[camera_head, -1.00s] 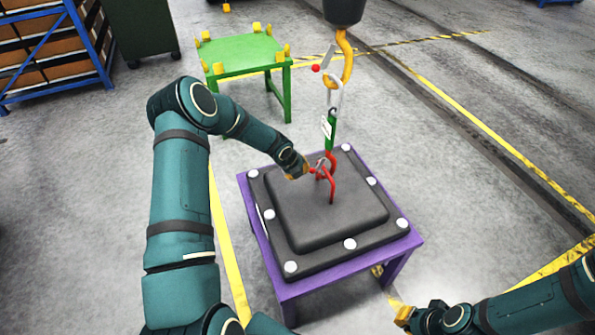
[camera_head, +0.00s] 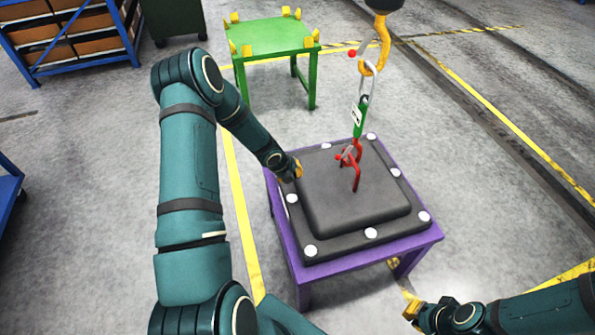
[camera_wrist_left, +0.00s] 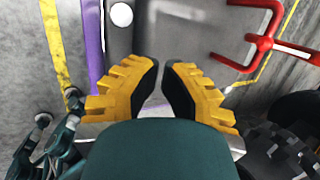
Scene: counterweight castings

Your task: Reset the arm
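A dark grey casting (camera_head: 330,205) with white round studs lies on a purple stand (camera_head: 361,254). A red lifting fitting (camera_head: 356,172) stands on its top, joined to a green-bodied link (camera_head: 359,118) below a yellow crane hook (camera_head: 376,52). My left gripper (camera_head: 296,170) is at the casting's left edge, apart from the red fitting and empty. In the left wrist view its fingers (camera_wrist_left: 161,68) have a narrow gap between them, and the red fitting (camera_wrist_left: 262,40) is at upper right. My right gripper (camera_head: 411,311) is low at right, away from the stand; its finger gap is unclear.
A green table (camera_head: 272,36) with yellow corner blocks stands behind the purple stand. A blue rack (camera_head: 75,40) with boxes is at upper left, and a dark green cabinet (camera_head: 172,18) is beside it. Concrete floor right of the stand is clear.

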